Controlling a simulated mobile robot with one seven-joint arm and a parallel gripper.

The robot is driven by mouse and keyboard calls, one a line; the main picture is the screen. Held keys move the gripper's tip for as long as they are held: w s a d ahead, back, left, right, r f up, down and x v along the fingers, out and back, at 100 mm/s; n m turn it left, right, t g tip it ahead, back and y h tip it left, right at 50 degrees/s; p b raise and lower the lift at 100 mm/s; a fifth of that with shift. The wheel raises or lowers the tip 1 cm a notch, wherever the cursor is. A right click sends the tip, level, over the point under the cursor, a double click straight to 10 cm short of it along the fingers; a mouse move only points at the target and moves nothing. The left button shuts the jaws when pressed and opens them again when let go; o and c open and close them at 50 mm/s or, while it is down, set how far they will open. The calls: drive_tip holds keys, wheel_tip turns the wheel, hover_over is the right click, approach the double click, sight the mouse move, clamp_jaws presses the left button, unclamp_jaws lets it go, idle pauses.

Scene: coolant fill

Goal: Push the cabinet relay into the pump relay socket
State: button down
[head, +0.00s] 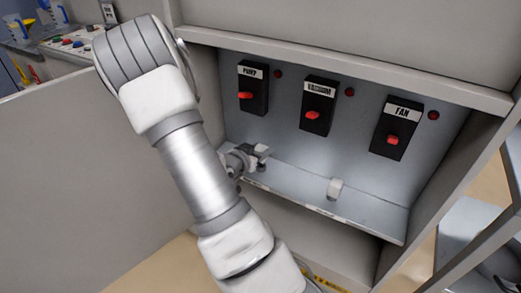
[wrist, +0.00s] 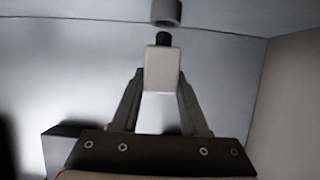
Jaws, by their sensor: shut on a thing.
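The cabinet relay is a pale block (wrist: 161,72) with a dark round tip (wrist: 163,39) in the wrist view. My gripper (wrist: 160,82) is shut on it, one finger at each side. A short grey cylinder (wrist: 166,12) is just beyond the dark tip, at the top edge of that view; I cannot tell whether it is the pump relay socket, or whether tip and cylinder touch. In the head view my gripper (head: 257,154) is at the left end of the cabinet shelf, below the PUMP switch (head: 253,88). The relay is barely visible there.
The VACUUM switch (head: 318,105) and FAN switch (head: 396,128) are on the back panel. The cabinet's left side wall is close to my arm. Shelf between gripper and block is clear.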

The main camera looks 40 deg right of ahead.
drive_tip(key=shift+f+b, duration=0.95)
drive_tip(key=shift+f, duration=0.3)
drive_tip(key=shift+c, duration=1.7)
unclamp_jaws()
drive_tip(key=p+v, duration=0.6)
drive_tip(key=v, duration=1.1)
drive_tip(key=shift+a, duration=0.25)
drive_tip(key=shift+s, duration=0.1)
